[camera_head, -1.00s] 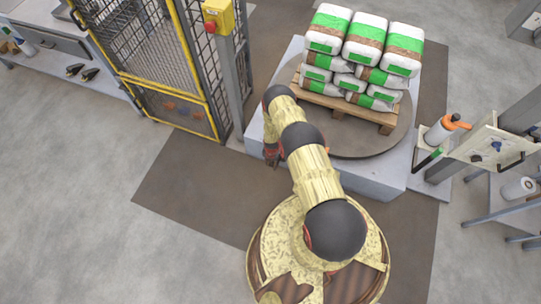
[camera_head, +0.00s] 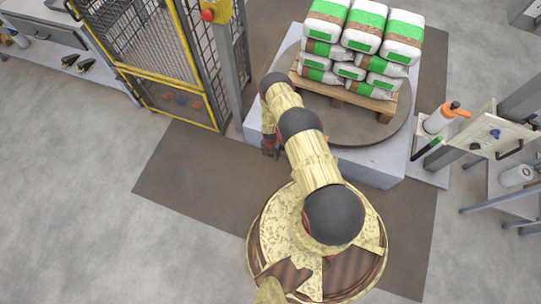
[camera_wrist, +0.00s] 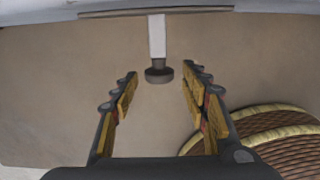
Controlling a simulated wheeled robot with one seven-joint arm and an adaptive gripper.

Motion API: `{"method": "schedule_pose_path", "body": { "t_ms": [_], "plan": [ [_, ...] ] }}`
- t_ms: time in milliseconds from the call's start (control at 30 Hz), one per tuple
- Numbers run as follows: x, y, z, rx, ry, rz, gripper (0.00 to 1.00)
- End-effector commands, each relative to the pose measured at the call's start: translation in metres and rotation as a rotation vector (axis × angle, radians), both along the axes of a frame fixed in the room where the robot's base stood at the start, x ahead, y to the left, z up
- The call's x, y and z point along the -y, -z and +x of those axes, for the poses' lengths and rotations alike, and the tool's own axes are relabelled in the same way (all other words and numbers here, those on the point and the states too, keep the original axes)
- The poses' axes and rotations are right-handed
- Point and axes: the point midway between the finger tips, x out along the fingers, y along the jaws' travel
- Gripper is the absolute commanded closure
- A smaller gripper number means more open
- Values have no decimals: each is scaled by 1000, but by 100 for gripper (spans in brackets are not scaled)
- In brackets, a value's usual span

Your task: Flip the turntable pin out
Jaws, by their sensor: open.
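The turntable pin shows in the wrist view as a pale bar (camera_wrist: 157,38) ending in a dark round knob (camera_wrist: 159,73). My gripper (camera_wrist: 161,80) is open, with one finger on each side of the knob and gaps to both. In the head view my gripper (camera_head: 270,147) is low at the front left of the turntable base (camera_head: 372,167), mostly hidden by my arm. The pin cannot be made out in the head view. The round turntable (camera_head: 365,132) carries a wooden pallet (camera_head: 370,103) stacked with white, green and brown bags (camera_head: 366,25).
A yellow-framed mesh guard (camera_head: 150,50) with a red button on a yellow box (camera_head: 214,11) stands at the left. A panel with a switch (camera_head: 490,136) and an orange-topped cylinder (camera_head: 437,119) are at the right. Floor is clear at the lower left.

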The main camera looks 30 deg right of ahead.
Motion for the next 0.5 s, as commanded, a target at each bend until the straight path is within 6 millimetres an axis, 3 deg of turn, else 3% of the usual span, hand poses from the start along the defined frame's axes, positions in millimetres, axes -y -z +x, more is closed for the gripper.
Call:
{"method": "schedule_pose_path", "body": {
  "t_ms": [267, 500],
  "plan": [
    [1, -13, 2, 3, 0, 0, 55],
    [0, -47, 2, 2, 0, -1, 55]
  ]
}}
